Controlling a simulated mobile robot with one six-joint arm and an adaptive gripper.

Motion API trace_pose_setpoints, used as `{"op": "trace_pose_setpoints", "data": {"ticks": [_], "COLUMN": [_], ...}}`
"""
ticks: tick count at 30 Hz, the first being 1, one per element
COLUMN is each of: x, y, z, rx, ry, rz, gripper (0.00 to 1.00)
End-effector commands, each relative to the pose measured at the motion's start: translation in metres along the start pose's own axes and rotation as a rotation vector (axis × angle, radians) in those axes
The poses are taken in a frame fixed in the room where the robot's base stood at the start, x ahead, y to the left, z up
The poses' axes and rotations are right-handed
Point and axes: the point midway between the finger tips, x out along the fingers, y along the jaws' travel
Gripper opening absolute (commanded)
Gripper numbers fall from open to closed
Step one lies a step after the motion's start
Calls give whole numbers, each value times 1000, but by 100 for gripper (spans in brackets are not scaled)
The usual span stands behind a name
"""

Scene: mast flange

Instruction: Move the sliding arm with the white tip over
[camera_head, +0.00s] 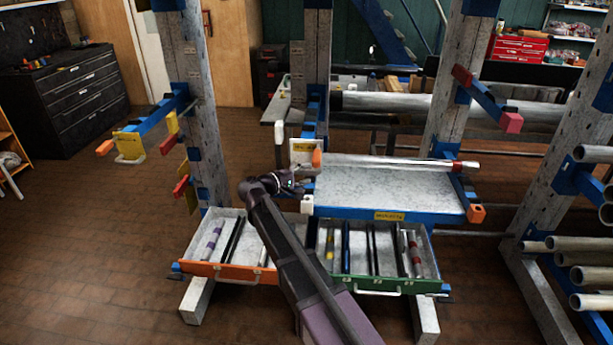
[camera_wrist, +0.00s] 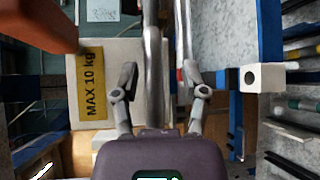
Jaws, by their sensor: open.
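A blue arm ends in a white block tip (camera_head: 307,204) at the left front corner of the grey shelf tray (camera_head: 385,188). In the wrist view the white tip (camera_wrist: 262,77) shows to the right of my gripper, apart from the fingers. My gripper (camera_head: 296,184) is just left of and above this tip. In the wrist view my gripper (camera_wrist: 158,70) is open, with a grey metal bar (camera_wrist: 154,85) seen between the fingers; I cannot tell its distance. Another pale tip (camera_head: 279,132) shows farther back.
An orange tip (camera_head: 316,158) and a yellow-labelled plate (camera_head: 301,148) are close above my gripper. A metal tube (camera_head: 400,161) lies across the tray. An orange-fronted drawer (camera_head: 225,272) and a green-fronted drawer (camera_head: 385,285) stand open below. The left floor is clear.

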Motion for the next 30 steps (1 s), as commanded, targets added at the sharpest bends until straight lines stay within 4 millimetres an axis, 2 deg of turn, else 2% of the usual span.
{"op": "trace_pose_setpoints", "data": {"ticks": [14,30], "x": [-2,-8], "y": [10,51], "z": [1,6], "rx": [-1,-2], "ry": [1,2], "rz": [2,6], "gripper": [57,57]}}
